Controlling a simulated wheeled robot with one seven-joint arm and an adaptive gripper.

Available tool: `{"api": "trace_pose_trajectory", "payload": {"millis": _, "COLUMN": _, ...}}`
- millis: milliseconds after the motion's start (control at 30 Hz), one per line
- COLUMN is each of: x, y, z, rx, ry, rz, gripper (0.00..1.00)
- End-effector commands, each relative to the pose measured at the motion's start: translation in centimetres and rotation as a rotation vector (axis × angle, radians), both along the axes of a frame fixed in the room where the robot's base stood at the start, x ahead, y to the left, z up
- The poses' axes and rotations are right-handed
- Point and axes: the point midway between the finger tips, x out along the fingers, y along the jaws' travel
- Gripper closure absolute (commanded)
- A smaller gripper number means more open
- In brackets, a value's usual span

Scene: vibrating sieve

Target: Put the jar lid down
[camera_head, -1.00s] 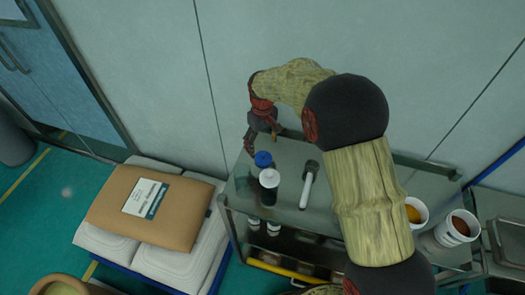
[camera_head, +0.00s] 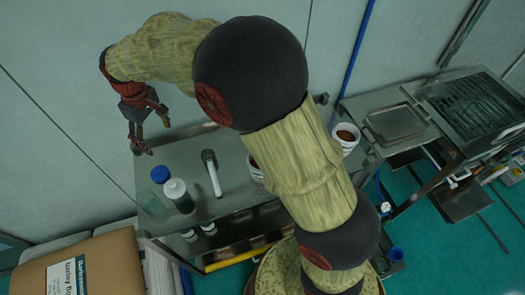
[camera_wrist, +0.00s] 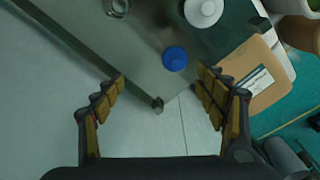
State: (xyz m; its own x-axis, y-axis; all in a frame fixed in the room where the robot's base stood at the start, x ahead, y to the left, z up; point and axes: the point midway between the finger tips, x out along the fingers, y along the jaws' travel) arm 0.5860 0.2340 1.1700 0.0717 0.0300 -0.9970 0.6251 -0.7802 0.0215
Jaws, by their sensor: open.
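A round blue lid (camera_head: 160,174) is at the back left of the metal cart top (camera_head: 235,190). It also shows in the wrist view (camera_wrist: 175,58), beyond my fingertips and apart from them. I cannot tell whether anything is under it. A dark bottle with a white cap (camera_head: 176,190) stands just in front of it, and the white cap shows at the top of the wrist view (camera_wrist: 203,9). My gripper (camera_head: 152,134) is open and empty above the cart's back left edge. Its spread fingers (camera_wrist: 162,80) show in the wrist view with nothing between them.
A tool with a dark head and white handle (camera_head: 213,172) lies right of the bottle. A white cup with brown contents (camera_head: 345,137) stands near the cart's right end. A brown bag (camera_head: 90,270) is at lower left. The wall is close behind my gripper.

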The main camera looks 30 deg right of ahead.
Motion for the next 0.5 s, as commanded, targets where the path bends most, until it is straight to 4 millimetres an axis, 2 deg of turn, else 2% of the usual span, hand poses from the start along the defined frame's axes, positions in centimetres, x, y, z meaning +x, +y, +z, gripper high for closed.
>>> {"api": "trace_pose_trajectory", "payload": {"millis": 33, "x": -0.9, "y": -1.8, "z": 2.1, "rx": 0.011, "ry": -0.023, "rz": -0.035, "gripper": 0.28}}
{"api": "trace_pose_trajectory", "payload": {"millis": 200, "x": -4.7, "y": -7.2, "z": 7.1, "rx": 0.039, "ry": -0.085, "rz": -0.148, "gripper": 0.28}}
{"api": "trace_pose_trajectory", "payload": {"millis": 333, "x": -8.2, "y": -10.9, "z": 10.0, "rx": 0.061, "ry": -0.136, "rz": -0.235, "gripper": 0.28}}
{"api": "trace_pose_trajectory", "payload": {"millis": 500, "x": -13.4, "y": -15.3, "z": 12.5, "rx": 0.089, "ry": -0.200, "rz": -0.347, "gripper": 0.28}}
